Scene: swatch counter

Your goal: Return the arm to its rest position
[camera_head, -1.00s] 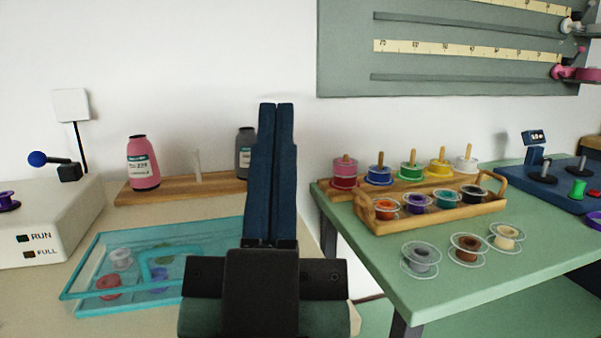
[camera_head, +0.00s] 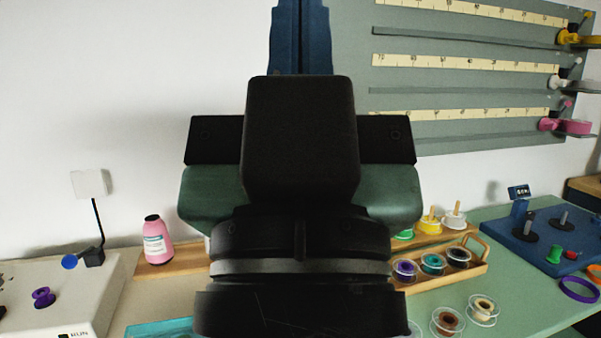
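My gripper (camera_head: 300,35) is raised in the middle of the view, pointing up, with its dark blue fingers side by side against the white wall. The fingers look closed together with nothing seen between them; their tips are cut off by the top edge. My black and green wrist fills the centre below and hides much of the counter behind it.
On the left are a pink thread bottle (camera_head: 158,240) on a wooden shelf and a white machine (camera_head: 60,290). On the right, a green table (camera_head: 510,300) bears a wooden bobbin tray (camera_head: 472,272), loose bobbins and a blue winder (camera_head: 550,235). A ruled rack (camera_head: 470,90) hangs above.

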